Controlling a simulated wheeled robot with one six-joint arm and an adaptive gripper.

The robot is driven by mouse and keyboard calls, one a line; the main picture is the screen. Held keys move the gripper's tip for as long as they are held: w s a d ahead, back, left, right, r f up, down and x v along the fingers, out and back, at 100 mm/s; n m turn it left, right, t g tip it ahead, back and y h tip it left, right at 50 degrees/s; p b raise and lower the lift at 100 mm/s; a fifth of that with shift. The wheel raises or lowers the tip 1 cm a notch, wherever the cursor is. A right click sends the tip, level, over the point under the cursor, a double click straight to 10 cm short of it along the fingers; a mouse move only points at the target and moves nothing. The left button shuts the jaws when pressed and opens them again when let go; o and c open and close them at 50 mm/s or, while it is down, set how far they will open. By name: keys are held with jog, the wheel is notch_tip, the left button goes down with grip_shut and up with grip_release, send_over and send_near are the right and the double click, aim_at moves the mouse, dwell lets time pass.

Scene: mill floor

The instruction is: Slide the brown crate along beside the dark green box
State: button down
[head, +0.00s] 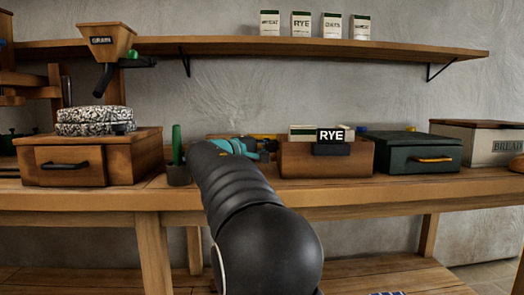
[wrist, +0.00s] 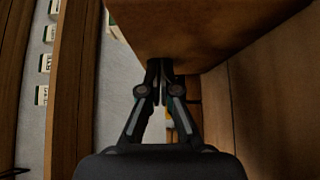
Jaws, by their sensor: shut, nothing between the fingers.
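The brown crate (head: 326,160) stands on the bench in the head view, with a black RYE label and pale cartons inside. The dark green box (head: 417,152), with an orange handle, stands just to its right; any gap between them is too narrow to judge. My gripper (head: 262,152) is at the crate's left end, partly hidden behind my arm. In the wrist view my gripper (wrist: 162,68) is shut and empty, its fingertips at the crate's brown wall (wrist: 205,32). I cannot tell whether they touch it.
A wooden mill box (head: 90,160) and a dark pot with a green stick (head: 178,170) stand to the left. A bread bin (head: 480,143) stands right of the green box. A shelf (head: 260,46) with several cartons runs above. The bench's front strip is clear.

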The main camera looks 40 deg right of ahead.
jog(key=shift+s+d, duration=0.85)
jog(key=shift+d, duration=0.2)
jog(key=shift+a, duration=0.1)
jog(key=a+b, duration=0.1)
jog(key=a, duration=0.5)
jog(key=s+a+b, duration=0.1)
jog(key=a, duration=0.3)
jog(key=shift+b, duration=0.35)
jog(key=shift+d, duration=0.1)
